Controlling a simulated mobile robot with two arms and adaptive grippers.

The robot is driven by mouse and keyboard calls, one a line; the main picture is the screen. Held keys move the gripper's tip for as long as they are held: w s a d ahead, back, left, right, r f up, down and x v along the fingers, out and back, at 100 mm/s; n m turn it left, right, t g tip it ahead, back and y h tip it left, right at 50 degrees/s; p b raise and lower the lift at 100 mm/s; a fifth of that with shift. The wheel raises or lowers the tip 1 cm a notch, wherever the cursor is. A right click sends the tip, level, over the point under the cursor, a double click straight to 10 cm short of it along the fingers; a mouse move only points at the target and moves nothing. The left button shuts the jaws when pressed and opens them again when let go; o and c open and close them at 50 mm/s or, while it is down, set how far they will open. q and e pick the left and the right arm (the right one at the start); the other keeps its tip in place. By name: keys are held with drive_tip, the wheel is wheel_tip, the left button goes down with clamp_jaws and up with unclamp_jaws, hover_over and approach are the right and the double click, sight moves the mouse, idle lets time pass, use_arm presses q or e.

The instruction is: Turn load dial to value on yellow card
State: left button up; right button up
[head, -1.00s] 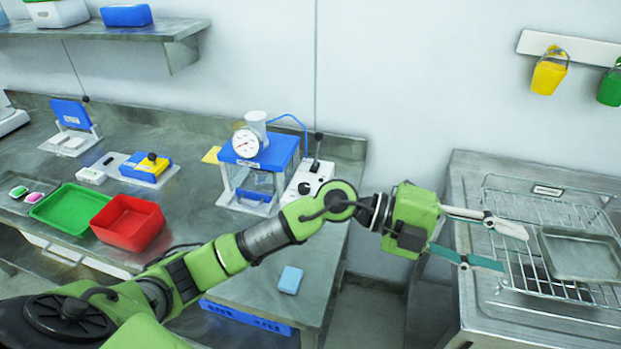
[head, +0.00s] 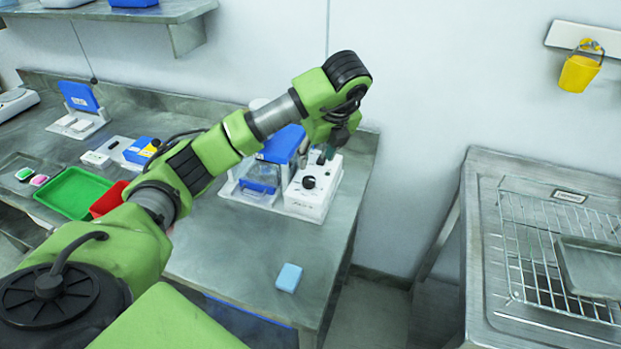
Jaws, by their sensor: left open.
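A white control box (head: 312,190) with a black round knob (head: 309,182) on its front stands on the steel bench, right of a blue-topped device (head: 282,145). I cannot read any scale at the knob. My left gripper (head: 325,154) is open and points away from me, above and behind the knob at the box's upper part. My wrist mostly hides its fingers, and I cannot tell whether they touch anything. The yellow card and the device's round gauge are hidden behind my left arm. My right gripper is out of view.
A light blue block (head: 289,278) lies on the bench front. A green tray (head: 72,192) and a red tray (head: 108,200) are at left. A steel counter with a wire rack (head: 555,245) stands at right, across a gap. The bench around the blue block is clear.

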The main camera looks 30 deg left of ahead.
sight(309, 180)
use_arm(q)
drive_tip(key=p+x, duration=0.2)
drive_tip(key=x, duration=0.8)
drive_tip(key=shift+d, duration=0.1)
drive_tip(key=shift+x, duration=0.8)
drive_tip(key=c, duration=1.1)
